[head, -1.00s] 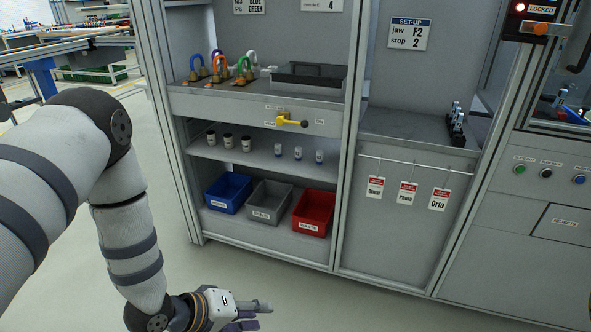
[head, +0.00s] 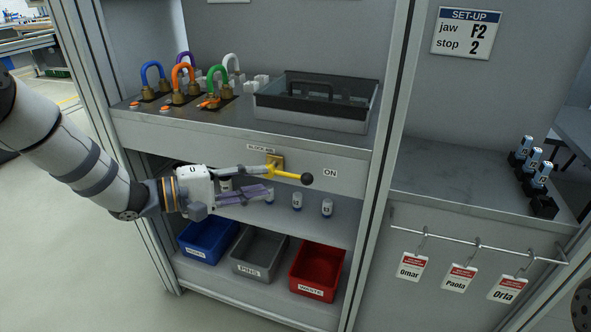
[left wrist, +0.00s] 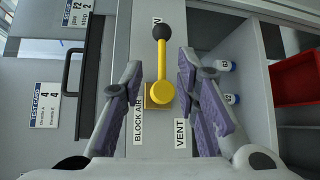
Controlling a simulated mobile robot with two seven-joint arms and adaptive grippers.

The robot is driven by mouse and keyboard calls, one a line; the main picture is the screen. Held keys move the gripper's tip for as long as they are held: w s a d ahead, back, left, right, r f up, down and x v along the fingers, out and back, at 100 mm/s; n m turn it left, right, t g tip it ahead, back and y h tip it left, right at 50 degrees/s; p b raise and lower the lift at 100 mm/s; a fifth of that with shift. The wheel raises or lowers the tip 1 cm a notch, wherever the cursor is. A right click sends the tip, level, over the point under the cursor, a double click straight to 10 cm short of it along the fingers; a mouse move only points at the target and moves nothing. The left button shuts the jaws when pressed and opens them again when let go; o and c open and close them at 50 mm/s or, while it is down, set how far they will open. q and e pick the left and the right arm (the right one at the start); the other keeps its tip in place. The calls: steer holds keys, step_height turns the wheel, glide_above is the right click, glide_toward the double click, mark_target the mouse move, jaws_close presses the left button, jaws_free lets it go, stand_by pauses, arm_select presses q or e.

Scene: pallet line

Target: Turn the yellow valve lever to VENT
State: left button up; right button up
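The yellow valve lever (head: 290,174) with a black ball knob (head: 307,179) sits on the cabinet's front panel. It points right, toward the ON label (head: 330,172). It also shows in the left wrist view (left wrist: 160,65), its knob toward ON. The VENT label (left wrist: 180,133) and the BLOCK AIR label (left wrist: 138,122) show there beside the lever's base; VENT is hidden in the head view. My left gripper (head: 258,180) is open and empty at the lever's base end. In the left wrist view its fingers (left wrist: 160,66) are spread on either side of the lever, apart from it. My right gripper is not in view.
Coloured padlocks (head: 184,80) and a grey tray (head: 315,118) stand on the shelf above the lever. Small containers (head: 297,201) stand on the shelf below, over blue, grey and red (head: 318,268) bins. A frame post (head: 392,130) rises to the lever's right.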

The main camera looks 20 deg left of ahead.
mark_target(292, 177)
arm_select(q)
steer(key=x, duration=0.9)
steer(key=shift+w+d+f+b, duration=0.1)
steer(key=shift+w+f+b, duration=0.05)
steer(key=shift+b, duration=0.25)
jaws_close()
